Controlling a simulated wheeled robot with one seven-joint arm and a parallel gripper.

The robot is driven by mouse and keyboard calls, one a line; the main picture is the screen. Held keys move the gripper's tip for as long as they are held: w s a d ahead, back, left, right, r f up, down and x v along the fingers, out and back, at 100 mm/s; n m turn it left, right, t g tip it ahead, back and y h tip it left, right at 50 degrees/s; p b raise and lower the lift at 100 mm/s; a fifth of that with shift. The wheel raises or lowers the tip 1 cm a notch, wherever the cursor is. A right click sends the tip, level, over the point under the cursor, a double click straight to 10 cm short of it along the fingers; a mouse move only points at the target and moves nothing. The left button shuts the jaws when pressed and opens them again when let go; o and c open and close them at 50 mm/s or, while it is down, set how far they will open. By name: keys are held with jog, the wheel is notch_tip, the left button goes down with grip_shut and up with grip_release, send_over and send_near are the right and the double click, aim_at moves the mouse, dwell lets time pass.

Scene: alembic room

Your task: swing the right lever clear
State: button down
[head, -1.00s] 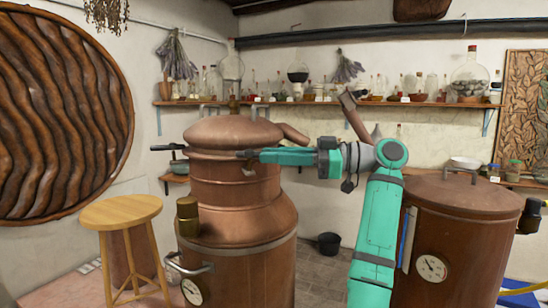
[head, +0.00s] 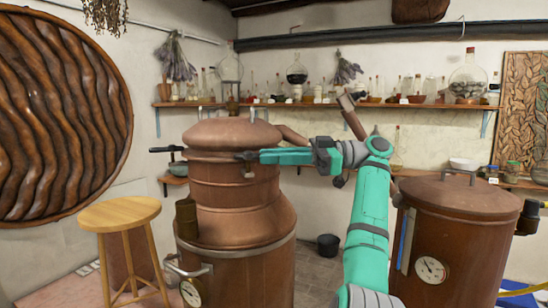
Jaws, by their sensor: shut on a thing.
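A copper still (head: 236,210) with a domed lid (head: 232,133) stands left of centre in the head view. At the seam under the lid, on the side facing me, is a small dark lever (head: 246,157), partly hidden by my gripper. I take it as the right lever. My gripper (head: 264,157) reaches in from the right and is shut on this lever. A second dark lever (head: 165,149) sticks out from the left side of the seam, apart from my gripper.
A wooden stool (head: 120,212) stands left of the still. A second copper vessel (head: 455,245) with a gauge stands at the right. A wall shelf (head: 340,105) with glassware runs behind. A black bucket (head: 328,244) sits on the floor between the vessels.

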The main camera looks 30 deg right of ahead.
dwell(0.3)
jog(key=c, duration=1.8)
grip_release()
jog(key=shift+o, duration=0.2)
jog(key=shift+r, duration=0.1)
jog(key=shift+w+r, duration=0.2)
jog(key=shift+r, duration=0.75)
jog(key=shift+s+d+r, duration=0.2)
jog(key=shift+s+r, duration=0.05)
jog(key=shift+r, duration=0.25)
jog(key=s+a+r, duration=0.7)
jog(key=s+r, duration=0.3)
jog(key=s, duration=0.2)
jog(key=shift+a, duration=0.15)
